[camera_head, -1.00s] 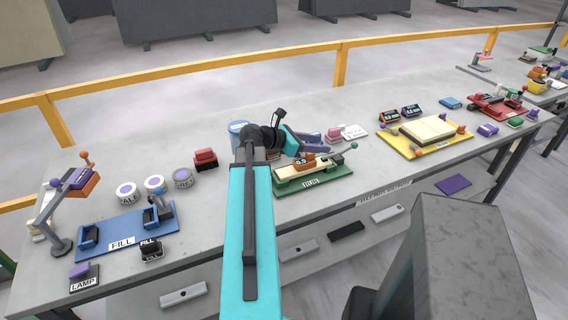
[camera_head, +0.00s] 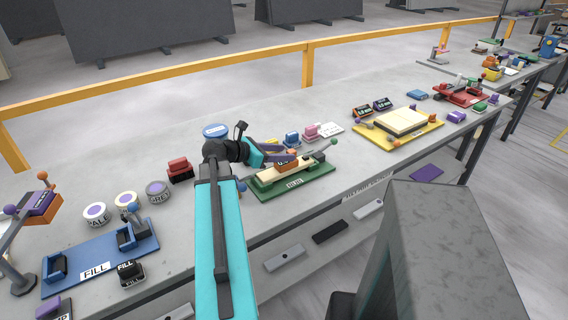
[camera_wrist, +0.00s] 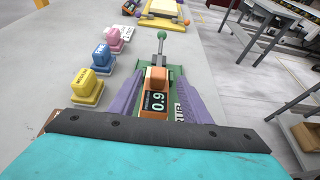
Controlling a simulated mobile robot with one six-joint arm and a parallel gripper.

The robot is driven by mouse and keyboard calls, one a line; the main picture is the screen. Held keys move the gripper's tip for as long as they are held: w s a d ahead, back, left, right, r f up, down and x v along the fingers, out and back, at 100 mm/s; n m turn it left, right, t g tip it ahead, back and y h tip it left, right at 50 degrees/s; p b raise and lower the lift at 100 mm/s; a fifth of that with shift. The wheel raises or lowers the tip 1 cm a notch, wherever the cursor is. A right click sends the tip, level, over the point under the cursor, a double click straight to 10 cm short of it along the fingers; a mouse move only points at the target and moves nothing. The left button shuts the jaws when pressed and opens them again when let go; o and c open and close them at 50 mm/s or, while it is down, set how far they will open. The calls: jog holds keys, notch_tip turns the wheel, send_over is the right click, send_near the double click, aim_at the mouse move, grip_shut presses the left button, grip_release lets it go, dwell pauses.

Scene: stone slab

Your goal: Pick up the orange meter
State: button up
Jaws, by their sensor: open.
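The orange meter (camera_wrist: 155,98), with a dark display reading 0.9, sits on the green-based fixture (camera_wrist: 172,72) in the wrist view. In the head view the meter (camera_head: 285,164) is partly hidden behind my gripper, above the green base (camera_head: 307,186). My gripper (camera_wrist: 159,80) is open. Its two purple fingers lie left and right of the meter in the wrist view, with the meter between them. I cannot tell whether either finger touches it. In the head view my gripper (camera_head: 284,155) points right across the fixture.
A lever with a green knob (camera_wrist: 162,36) stands at the fixture's far end. Yellow (camera_wrist: 87,86), blue (camera_wrist: 103,57) and pink (camera_wrist: 112,35) blocks stand left of it. A yellow board (camera_head: 436,123) lies further right.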

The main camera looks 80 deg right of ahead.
aim_at(296, 152)
jog(key=shift+w, duration=0.15)
jog(key=shift+x, duration=1.1)
jog(key=shift+f+p+x, duration=0.2)
jog(key=shift+p+x, duration=0.8)
jog(key=shift+x, duration=1.6)
jog(key=shift+w, duration=0.1)
grip_shut()
jog(key=shift+r, duration=0.25)
